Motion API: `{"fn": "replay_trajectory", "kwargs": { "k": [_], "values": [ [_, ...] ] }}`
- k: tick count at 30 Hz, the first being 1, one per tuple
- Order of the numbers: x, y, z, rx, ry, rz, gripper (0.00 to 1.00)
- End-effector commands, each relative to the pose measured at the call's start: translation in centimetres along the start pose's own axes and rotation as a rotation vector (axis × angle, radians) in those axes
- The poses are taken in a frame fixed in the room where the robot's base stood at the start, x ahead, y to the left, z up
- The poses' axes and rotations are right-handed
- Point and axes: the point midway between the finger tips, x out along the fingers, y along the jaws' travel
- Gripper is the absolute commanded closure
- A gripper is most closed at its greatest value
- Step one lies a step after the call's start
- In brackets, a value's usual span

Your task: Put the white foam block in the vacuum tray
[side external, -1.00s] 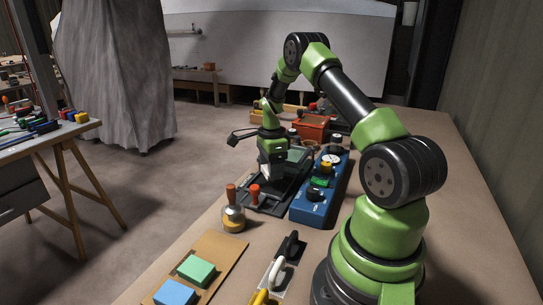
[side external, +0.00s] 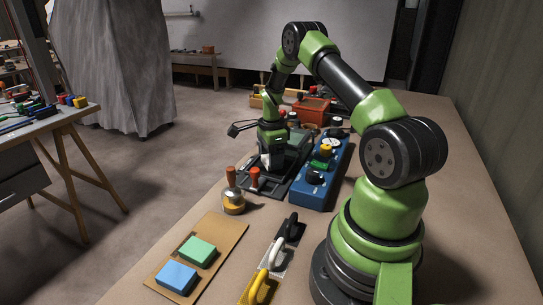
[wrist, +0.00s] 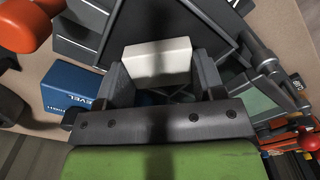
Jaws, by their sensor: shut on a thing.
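The white foam block (wrist: 158,63) is between the two fingers of my gripper (wrist: 160,78) in the wrist view. My gripper (side external: 270,158) is shut on it. In the side view my gripper points down over the dark vacuum tray (side external: 284,190), in the part behind the red-handled clamps. The tray's dark surface (wrist: 195,20) also shows beyond the block in the wrist view. The block's underside is hidden, so I cannot tell whether it touches the tray floor.
A blue box with knobs (side external: 318,187) stands right beside the tray. A brass-based pot (side external: 234,203) stands in front of it. Green (side external: 196,250) and blue (side external: 176,276) blocks lie on a board. Trowels (side external: 274,250) lie nearby.

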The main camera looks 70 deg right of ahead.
Motion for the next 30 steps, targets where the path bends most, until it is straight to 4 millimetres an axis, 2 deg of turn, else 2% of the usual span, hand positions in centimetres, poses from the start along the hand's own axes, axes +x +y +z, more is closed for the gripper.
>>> {"fn": "replay_trajectory", "kwargs": {
  "k": [30],
  "values": [
    [1.0,0.0,0.0,0.000,0.000,0.001,0.58]
  ]
}}
